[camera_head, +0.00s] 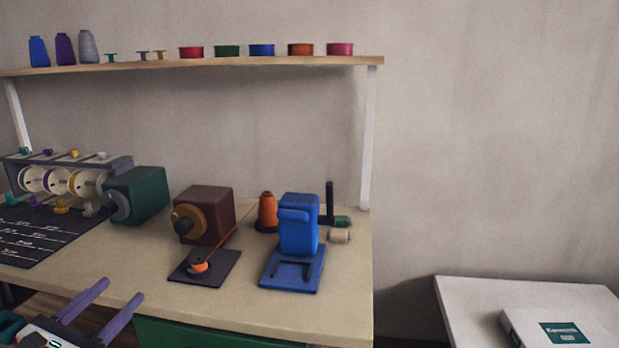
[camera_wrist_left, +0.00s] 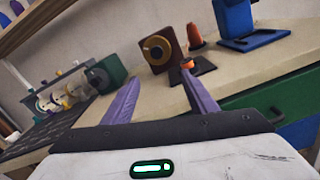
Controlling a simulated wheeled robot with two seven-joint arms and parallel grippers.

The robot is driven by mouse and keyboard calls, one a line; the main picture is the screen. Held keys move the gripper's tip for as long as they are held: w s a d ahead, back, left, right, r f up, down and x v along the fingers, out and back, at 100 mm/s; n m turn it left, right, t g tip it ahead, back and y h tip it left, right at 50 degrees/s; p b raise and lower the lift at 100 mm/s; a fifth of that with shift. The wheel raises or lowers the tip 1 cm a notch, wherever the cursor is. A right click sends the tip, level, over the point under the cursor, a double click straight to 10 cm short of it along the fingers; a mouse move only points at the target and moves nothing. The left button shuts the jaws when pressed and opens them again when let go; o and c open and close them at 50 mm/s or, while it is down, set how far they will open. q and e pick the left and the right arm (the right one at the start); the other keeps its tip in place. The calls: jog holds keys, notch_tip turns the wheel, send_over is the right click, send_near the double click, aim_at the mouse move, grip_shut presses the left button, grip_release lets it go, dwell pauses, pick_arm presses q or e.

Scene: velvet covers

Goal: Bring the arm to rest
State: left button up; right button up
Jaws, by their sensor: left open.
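My left gripper (camera_head: 108,315) is at the lower left in the head view, in front of the table's front edge. Its two purple fingers are spread apart, with nothing between them. In the left wrist view the same open fingers (camera_wrist_left: 160,98) point toward the workbench, empty. My right gripper does not show in either view.
The wooden workbench (camera_head: 110,282) carries a spool rack (camera_head: 70,165), a green box (camera_head: 140,195), a brown winder (camera_head: 210,215), an orange cone (camera_head: 267,212) and a blue device (camera_head: 298,235). A shelf (camera_head: 200,66) runs above. A white side table (camera_head: 465,300) stands right.

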pick_arm(q)
jog(key=s+d+f+n+g, duration=0.2)
jog(key=s+d+f+n, duration=0.2)
jog(key=f+n, duration=0.3)
jog(key=s+d+f+n+g+y, duration=0.1)
jog(key=s+d+f+n+g, duration=0.2)
jog(key=f+n, duration=0.45)
jog(key=s+d+f+n+g, duration=0.1)
jog(key=s+d+f+n, duration=0.35)
jog(key=f+n, duration=0.25)
jog(key=s+d+f+n+g+h, duration=0.1)
jog(key=s+d+f+n, duration=0.2)
jog(key=s+d+n, duration=0.3)
jog(key=s+d+f+n+g+h+p, duration=0.1)
jog(key=s+d+f+n+g, duration=0.1)
jog(key=s+d+f+n, duration=0.2)
jog(key=s+d+n, duration=0.3)
jog(key=d+n, duration=0.1)
jog(key=n, duration=0.2)
jog(key=shift+d, duration=0.4)
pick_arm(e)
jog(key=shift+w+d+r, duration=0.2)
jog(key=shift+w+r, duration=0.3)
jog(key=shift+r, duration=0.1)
pick_arm(q)
jog(key=shift+n, duration=0.25)
